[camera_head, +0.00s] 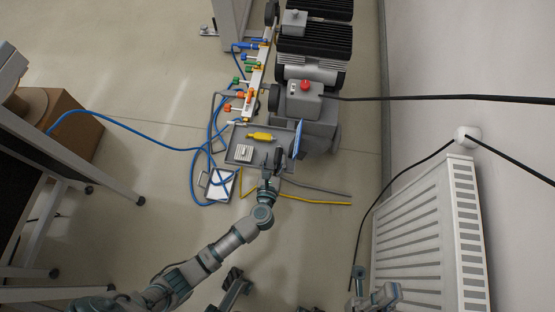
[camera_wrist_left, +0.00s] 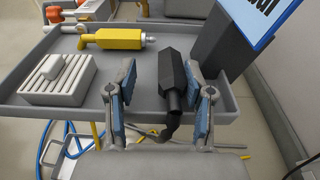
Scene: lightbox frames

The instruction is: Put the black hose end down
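The black hose end (camera_wrist_left: 171,75) lies on the grey tray (camera_wrist_left: 135,112) in the left wrist view, its narrower end and dark hose toward the tray's near edge. My left gripper (camera_wrist_left: 162,108) is open, with one blue-padded finger on each side of the black hose end. A gap shows on the left; the right finger is close to it, and contact there is unclear. In the head view my left gripper (camera_head: 270,168) is over the tray's near right part and partly hides the hose end. My right gripper (camera_head: 372,285) is low at the right, away from the tray; its fingers are unclear.
A yellow connector (camera_wrist_left: 112,39) and a grey slotted block (camera_wrist_left: 62,78) share the tray. A blue-faced panel (camera_wrist_left: 240,35) stands at its right. Blue hoses (camera_head: 208,150) hang left of the tray. A white radiator (camera_head: 425,235) is at the right wall.

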